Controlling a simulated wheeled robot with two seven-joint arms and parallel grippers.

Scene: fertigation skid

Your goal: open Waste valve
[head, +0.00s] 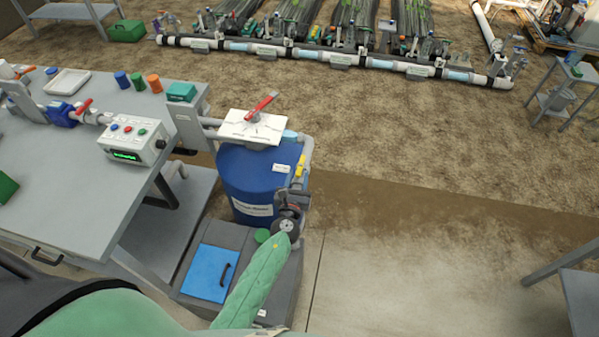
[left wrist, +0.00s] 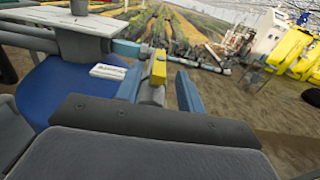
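A small valve with a yellow handle (head: 300,166) sits on the grey pipe at the right side of a blue drum (head: 240,180). A white tag (head: 282,168) is beside it, its text too small to read. My left gripper (head: 292,196) is just below and in front of the handle. In the left wrist view the yellow handle (left wrist: 159,68) stands upright ahead, between my two grey-blue fingers (left wrist: 158,84), which are apart. Contact cannot be told. The white tag (left wrist: 108,72) is left of it. My right gripper is not in view.
A red-handled valve (head: 262,105) sits over a white panel (head: 240,127) above the drum. A grey bench (head: 80,190) with a control box (head: 134,140) is left.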

